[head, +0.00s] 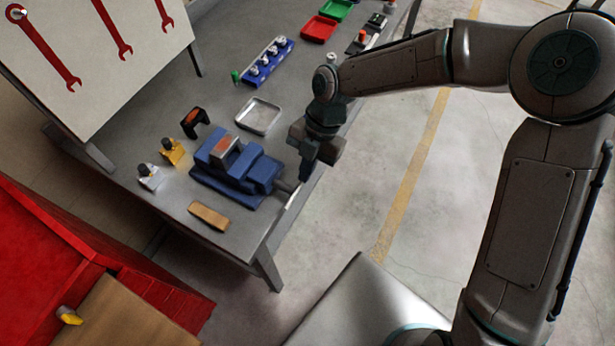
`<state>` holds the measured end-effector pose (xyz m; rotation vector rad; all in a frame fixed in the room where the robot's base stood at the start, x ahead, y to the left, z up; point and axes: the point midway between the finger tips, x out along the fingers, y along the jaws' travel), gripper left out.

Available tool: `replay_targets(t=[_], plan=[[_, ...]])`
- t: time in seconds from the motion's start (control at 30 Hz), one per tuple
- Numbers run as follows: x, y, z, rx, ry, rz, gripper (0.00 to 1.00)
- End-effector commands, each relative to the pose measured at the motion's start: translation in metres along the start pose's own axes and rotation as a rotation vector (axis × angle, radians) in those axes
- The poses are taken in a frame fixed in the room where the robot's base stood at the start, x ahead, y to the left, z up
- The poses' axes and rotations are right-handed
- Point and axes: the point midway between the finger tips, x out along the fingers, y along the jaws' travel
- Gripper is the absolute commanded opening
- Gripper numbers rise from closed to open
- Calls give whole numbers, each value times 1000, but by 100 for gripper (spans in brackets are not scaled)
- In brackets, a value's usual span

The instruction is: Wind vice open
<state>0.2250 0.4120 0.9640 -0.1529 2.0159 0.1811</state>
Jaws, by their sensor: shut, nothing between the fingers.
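The blue vice (262,172) stands on the grey workbench near its front edge. A metallic piece with an orange top (225,148) sits at the vice's jaws; I cannot tell how tightly it is gripped. The vice's pale handle bar (294,197) shows at its right end, by the bench edge. My gripper (306,178) points down just above and beside the handle end of the vice. It is shut with nothing held. Whether its fingertips touch the handle or the screw cannot be told from this view.
On the bench (190,225) are a wooden block (208,216), a yellow piece (173,152), a silver piece (150,177), a black-and-orange piece (195,121), a metal tray (259,116) and a blue rack (277,50). A red cabinet (50,255) stands lower left. Floor beyond the bench's right edge is clear.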

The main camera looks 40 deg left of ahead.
Motion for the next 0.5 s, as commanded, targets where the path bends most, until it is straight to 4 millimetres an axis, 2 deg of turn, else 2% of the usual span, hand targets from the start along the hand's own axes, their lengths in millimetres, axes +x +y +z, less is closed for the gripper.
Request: replay_targets(t=[0.5], plan=[[4,-2,9,5,-3,0,0]])
